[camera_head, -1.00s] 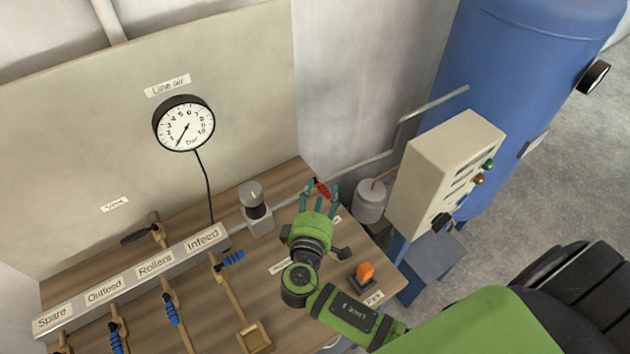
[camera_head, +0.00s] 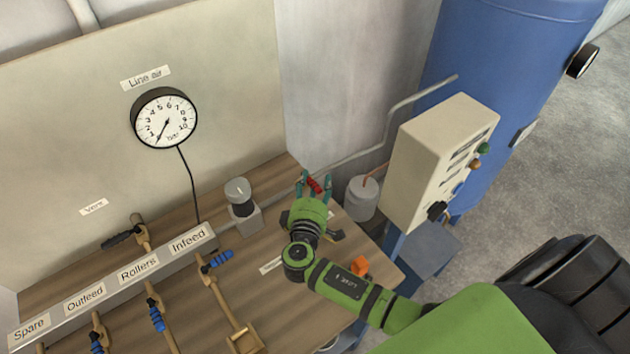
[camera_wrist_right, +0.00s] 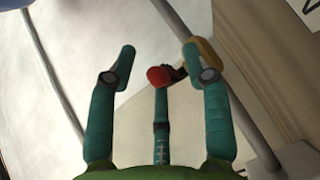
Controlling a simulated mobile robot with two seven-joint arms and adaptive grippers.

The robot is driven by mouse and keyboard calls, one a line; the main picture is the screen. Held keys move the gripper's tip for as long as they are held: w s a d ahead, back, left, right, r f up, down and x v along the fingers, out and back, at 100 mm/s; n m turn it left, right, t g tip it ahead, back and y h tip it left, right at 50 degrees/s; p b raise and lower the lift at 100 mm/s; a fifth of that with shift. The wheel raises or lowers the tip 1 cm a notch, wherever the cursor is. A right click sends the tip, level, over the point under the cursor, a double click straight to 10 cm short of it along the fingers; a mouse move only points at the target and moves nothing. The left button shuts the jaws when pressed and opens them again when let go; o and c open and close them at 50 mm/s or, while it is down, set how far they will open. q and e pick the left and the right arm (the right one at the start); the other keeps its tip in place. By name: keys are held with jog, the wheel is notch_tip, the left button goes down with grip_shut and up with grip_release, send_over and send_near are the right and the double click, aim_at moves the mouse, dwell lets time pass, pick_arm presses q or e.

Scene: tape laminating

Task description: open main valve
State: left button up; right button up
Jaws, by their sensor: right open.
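The main valve has a red handle (camera_head: 314,185) on the pipe at the back right of the bench. In the right wrist view the end of the red handle (camera_wrist_right: 158,77) shows between the fingers, with a brass-coloured body (camera_wrist_right: 203,58) behind it. My right gripper (camera_head: 314,182) is open, with its teal fingers spread around the handle. The wrist view shows a gap between the handle and the side fingers; I cannot tell whether the middle finger touches it. My left gripper is not in view.
A line air gauge (camera_head: 164,118) points near its low end. A regulator (camera_head: 242,204) stands left of my gripper. Blue-handled valves (camera_head: 217,260) and a black-handled vent valve (camera_head: 122,238) are further left. A control box (camera_head: 440,160) and blue tank (camera_head: 500,70) stand right. An orange object (camera_head: 361,265) is partly behind my arm.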

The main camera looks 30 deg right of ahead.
jog(key=shift+w+d+f, duration=0.1)
jog(key=shift+w, duration=0.1)
grip_shut()
jog(key=m+g+h+b, duration=0.1)
jog(key=b, duration=0.1)
jog(key=a+m+g+h+b, duration=0.1)
jog(key=shift+f+b, duration=0.25)
jog(key=shift+b, duration=0.1)
jog(key=shift+a+r+m+g+h+b, duration=0.2)
jog(key=shift+m+g+h+b, duration=0.2)
jog(key=shift+m+h+b, duration=0.15)
jog(key=shift+d+r, duration=0.1)
jog(key=shift+r, duration=0.05)
grip_release()
